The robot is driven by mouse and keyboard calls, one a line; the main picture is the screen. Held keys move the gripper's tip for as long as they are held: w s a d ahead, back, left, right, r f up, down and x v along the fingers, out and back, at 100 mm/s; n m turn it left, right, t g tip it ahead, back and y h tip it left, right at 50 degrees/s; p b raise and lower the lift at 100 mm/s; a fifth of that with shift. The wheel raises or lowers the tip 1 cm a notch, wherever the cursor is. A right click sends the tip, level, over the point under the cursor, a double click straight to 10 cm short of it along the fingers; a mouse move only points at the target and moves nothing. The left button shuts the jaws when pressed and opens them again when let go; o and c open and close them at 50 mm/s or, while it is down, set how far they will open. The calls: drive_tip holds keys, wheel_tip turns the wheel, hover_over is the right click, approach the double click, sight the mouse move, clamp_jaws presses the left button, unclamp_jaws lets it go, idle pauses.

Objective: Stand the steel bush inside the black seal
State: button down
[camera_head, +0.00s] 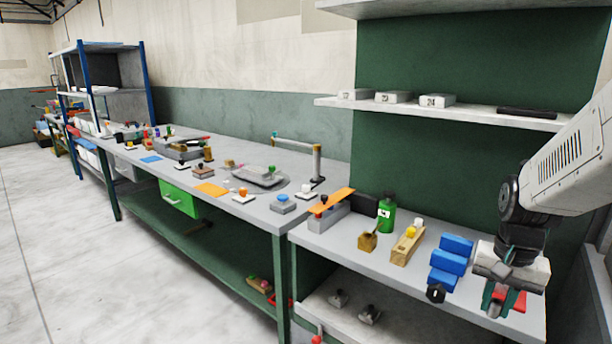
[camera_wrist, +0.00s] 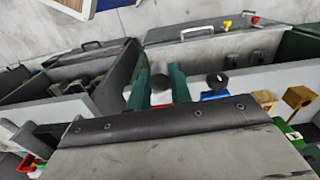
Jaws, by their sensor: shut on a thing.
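My gripper (camera_head: 496,302) is at the right end of the near bench, its green fingers pointing down. In the wrist view the two green fingers (camera_wrist: 160,86) are shut on a small pale grey piece, which looks like the steel bush (camera_wrist: 160,98); the fingers and gripper body hide much of it. A dark black piece, likely the black seal (camera_head: 435,293), is at the front edge of the bench by the blue blocks, left of my gripper. It also shows in the wrist view (camera_wrist: 217,80), right of the fingers.
Blue blocks (camera_head: 450,258), a wooden block with a yellow knob (camera_head: 407,246), a small wooden block (camera_head: 368,241) and a green bottle (camera_head: 387,213) stand left along the bench. Something red (camera_head: 516,301) is beside my gripper. A shelf (camera_head: 470,115) hangs above the bench.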

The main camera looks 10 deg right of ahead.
drive_tip(key=w+n, duration=0.4)
drive_tip(key=w, duration=1)
drive_tip(key=w+a+f+n, duration=0.2)
drive_tip(key=w+a+f, duration=0.1)
drive_tip(key=w, duration=0.3)
drive_tip(key=w+a+f+n, duration=0.1)
drive_tip(key=w+a+f, duration=0.1)
drive_tip(key=w+a, duration=0.3)
drive_tip(key=w+a+f+n, duration=0.2)
drive_tip(key=w+a+f, duration=0.4)
drive_tip(key=a+f, duration=0.25)
drive_tip(key=s+a+f, duration=0.3)
drive_tip(key=s+f, duration=0.3)
drive_tip(key=f, duration=0.1)
drive_tip(key=shift+f+n, duration=0.3)
drive_tip(key=shift+n, duration=0.1)
drive_tip(key=shift+s, duration=0.1)
